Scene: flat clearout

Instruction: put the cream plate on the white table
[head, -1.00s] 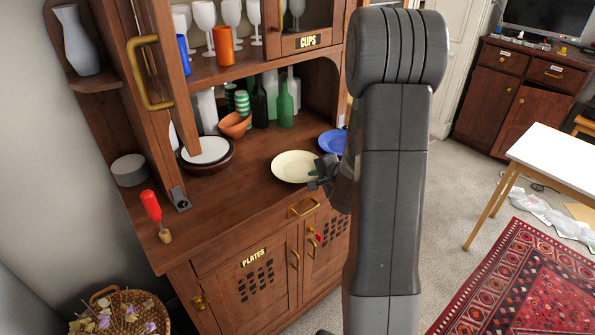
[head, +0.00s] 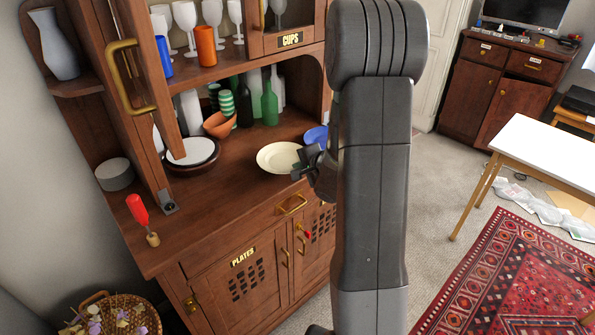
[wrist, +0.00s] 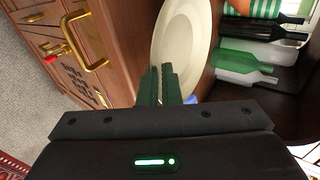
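The cream plate (head: 279,157) is at the front right of the brown cabinet's counter, roughly level and seemingly just above it. It also shows large in the wrist view (wrist: 183,40). My gripper (head: 311,158) is at the plate's right edge. In the wrist view its two dark green fingers (wrist: 163,84) are close together with the plate's rim between them. The white table (head: 550,148) stands to the right, apart from the cabinet, and its visible top is bare.
A blue plate (head: 315,135) lies behind my gripper, partly hidden. Green bottles (head: 269,104), an orange bowl (head: 217,125) and a white plate (head: 190,150) stand on the counter (head: 225,190). A patterned red rug (head: 500,285) and grey carpet lie before the table.

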